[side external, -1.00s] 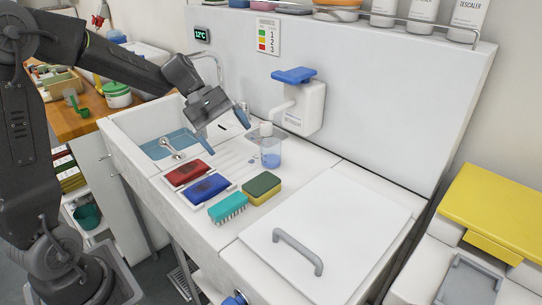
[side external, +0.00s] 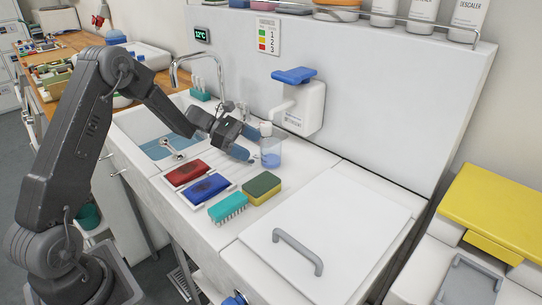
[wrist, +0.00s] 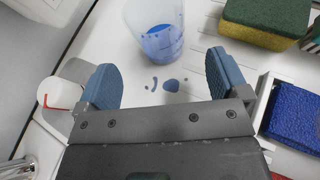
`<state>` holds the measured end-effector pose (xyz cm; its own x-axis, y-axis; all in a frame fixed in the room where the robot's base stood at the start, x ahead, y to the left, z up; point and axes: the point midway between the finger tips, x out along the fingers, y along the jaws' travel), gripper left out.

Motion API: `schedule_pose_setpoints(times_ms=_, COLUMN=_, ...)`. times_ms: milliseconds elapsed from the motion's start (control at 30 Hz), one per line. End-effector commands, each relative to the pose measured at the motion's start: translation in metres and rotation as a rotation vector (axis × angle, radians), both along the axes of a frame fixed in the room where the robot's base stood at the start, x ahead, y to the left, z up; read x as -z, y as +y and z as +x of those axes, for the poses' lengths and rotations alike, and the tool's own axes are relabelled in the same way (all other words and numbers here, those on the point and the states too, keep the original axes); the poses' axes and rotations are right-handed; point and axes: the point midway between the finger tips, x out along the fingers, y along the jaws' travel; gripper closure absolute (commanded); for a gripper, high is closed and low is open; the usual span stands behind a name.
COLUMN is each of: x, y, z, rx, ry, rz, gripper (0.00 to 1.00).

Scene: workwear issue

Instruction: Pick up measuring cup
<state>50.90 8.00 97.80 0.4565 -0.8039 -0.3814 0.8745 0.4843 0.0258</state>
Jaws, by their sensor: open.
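The measuring cup (side external: 271,153) is a clear, tapered cup with blue liquid in its lower part. It stands upright on the white drainboard. In the wrist view the cup (wrist: 155,28) is at the top, just beyond the fingertips and roughly in line with the gap between them. My gripper (side external: 247,142) is low at the cup's left side, with blue finger pads. In the wrist view my gripper (wrist: 164,80) is open and empty, its fingers spread apart. Blue drops of liquid (wrist: 171,85) lie on the surface between the fingers.
A green-and-yellow sponge (side external: 261,188), a teal brush (side external: 228,207), a blue pad (side external: 207,188) and a red pad (side external: 188,173) lie in front of the cup. A detergent dispenser (side external: 303,107) hangs behind it. The sink (side external: 150,128) is left. The white lid (side external: 330,225) at right is clear.

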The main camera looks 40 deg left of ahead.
Motion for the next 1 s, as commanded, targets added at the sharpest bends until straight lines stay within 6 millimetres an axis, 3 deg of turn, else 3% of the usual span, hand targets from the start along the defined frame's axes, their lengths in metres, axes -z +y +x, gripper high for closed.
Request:
schedule_pose_setpoints(times_ms=267, x=0.008, y=-0.018, z=0.010, rx=0.003, ry=0.000, rz=0.001, gripper=0.07)
schedule_pose_setpoints(times_ms=500, x=0.019, y=-0.047, z=0.026, rx=0.004, ry=0.000, rz=0.003, gripper=0.07)
schedule_pose_setpoints(times_ms=833, x=0.022, y=-0.052, z=0.030, rx=0.000, ry=0.000, rz=0.002, gripper=0.07)
schedule_pose_setpoints(times_ms=1000, x=0.022, y=-0.052, z=0.029, rx=0.000, ry=0.000, rz=0.002, gripper=0.22)
